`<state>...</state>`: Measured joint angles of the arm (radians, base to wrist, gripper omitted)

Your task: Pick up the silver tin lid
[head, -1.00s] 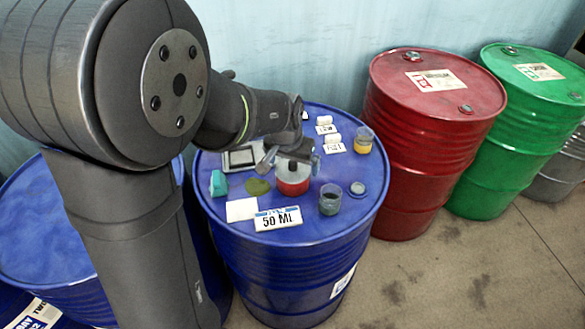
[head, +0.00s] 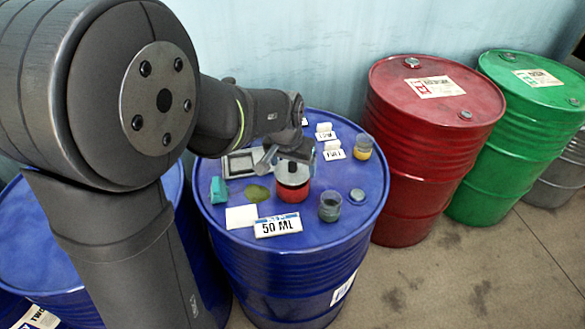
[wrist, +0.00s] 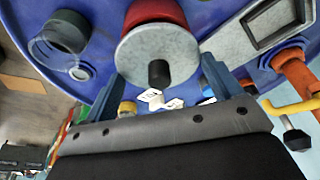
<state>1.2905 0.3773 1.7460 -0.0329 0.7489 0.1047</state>
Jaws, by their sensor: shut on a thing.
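The silver tin lid (wrist: 180,58) is a round grey disc with a black knob (wrist: 159,73) on top. In the wrist view it lies in front of the red tin (wrist: 155,11). In the head view the lid (head: 292,177) shows just above the red tin (head: 291,194), partly hidden by my gripper (head: 283,158). In the wrist view my gripper's two blue-grey fingers (wrist: 176,90) stand on either side of the lid and knob. My gripper is shut on the lid. The exact contact is hard to see. I cannot tell whether the lid is clear of the tin.
The tin is on a blue drum (head: 225,215). Around it are a dark beaker (head: 329,208), an amber jar (head: 363,146), a 50 ML card (head: 278,225), a white sheet (head: 241,217), a teal block (head: 218,190) and a grey framed tray (head: 239,163). A red drum (head: 425,150) stands right.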

